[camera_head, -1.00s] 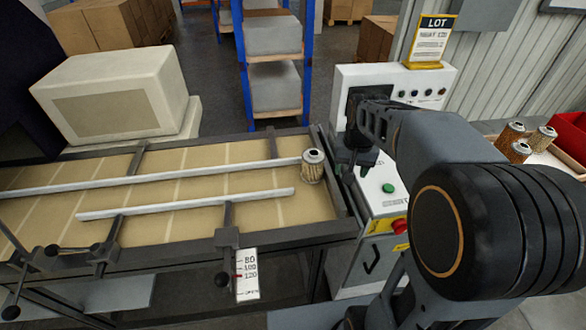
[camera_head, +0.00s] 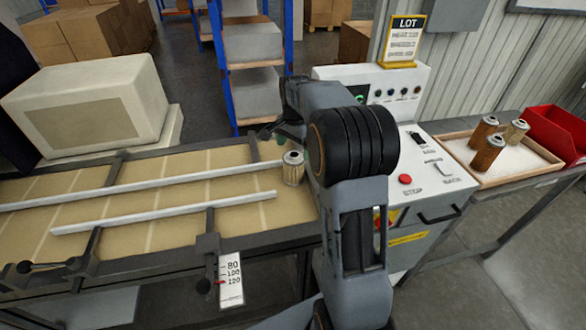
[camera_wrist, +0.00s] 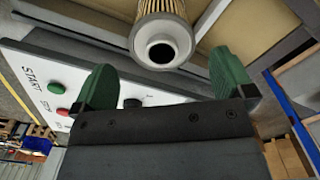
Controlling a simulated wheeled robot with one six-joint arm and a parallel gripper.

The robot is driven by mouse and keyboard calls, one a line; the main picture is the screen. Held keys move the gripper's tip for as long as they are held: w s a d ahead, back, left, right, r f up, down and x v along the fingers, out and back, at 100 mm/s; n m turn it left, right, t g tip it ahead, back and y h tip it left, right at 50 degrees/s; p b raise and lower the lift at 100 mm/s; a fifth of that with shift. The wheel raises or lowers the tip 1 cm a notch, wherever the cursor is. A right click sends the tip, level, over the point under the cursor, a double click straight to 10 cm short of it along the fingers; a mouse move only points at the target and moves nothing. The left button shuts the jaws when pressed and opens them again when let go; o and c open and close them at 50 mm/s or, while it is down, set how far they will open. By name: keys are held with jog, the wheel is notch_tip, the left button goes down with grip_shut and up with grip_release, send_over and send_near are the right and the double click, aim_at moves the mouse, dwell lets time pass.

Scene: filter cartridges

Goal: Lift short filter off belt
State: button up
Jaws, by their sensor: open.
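The short filter (camera_head: 293,168) stands upright at the right end of the belt (camera_head: 150,232), just past the ends of the guide rails. It has a pale pleated body and a grey metal cap with a dark centre hole. In the wrist view the filter (camera_wrist: 163,37) shows at the top, beyond and between the green fingertips. My gripper (camera_wrist: 163,68) is open and empty, with a gap between each finger and the filter. In the head view my gripper (camera_head: 280,133) is partly hidden by my arm, above and behind the filter.
Two white guide rails (camera_head: 160,208) run along the belt. A control panel (camera_head: 425,155) with buttons stands right of it. A white machine (camera_head: 90,105) stands behind the belt.

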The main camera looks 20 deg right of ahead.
aim_at(294, 163)
jog(key=shift+a+f, duration=0.1)
jog(key=shift+f, duration=3.5)
jog(key=c, duration=0.9)
